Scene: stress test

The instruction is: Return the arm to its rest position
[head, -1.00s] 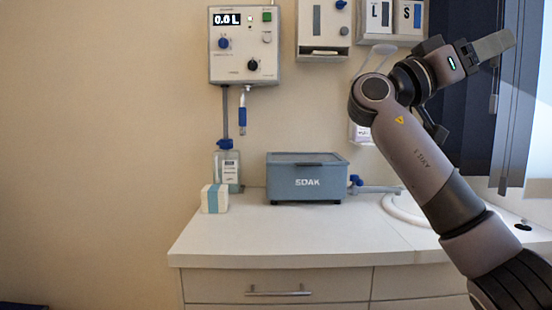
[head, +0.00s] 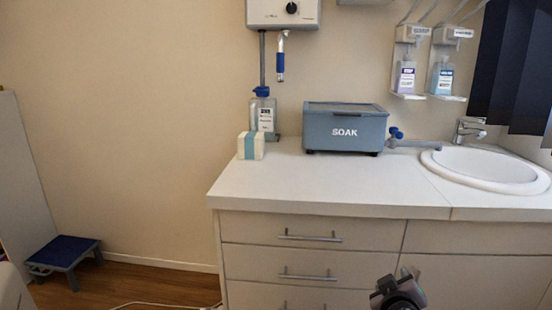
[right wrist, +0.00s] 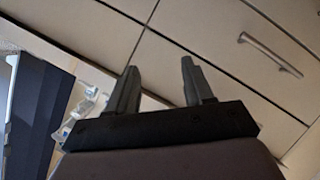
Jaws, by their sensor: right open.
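My right arm shows only as a small dark part (head: 398,292) at the bottom of the head view, in front of the drawers and below the counter edge. In the right wrist view my right gripper (right wrist: 158,85) has its two fingers apart with nothing between them. The fingers point toward the cabinet fronts (right wrist: 205,45). My left arm and gripper do not show in either view.
The counter (head: 330,184) holds a blue SOAK box (head: 345,130), a bottle (head: 263,115), a white pack (head: 251,146) and a sink (head: 485,168). Drawers (head: 300,262) are below. A blue step stool (head: 64,254) stands on the floor at left, with open floor beside it.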

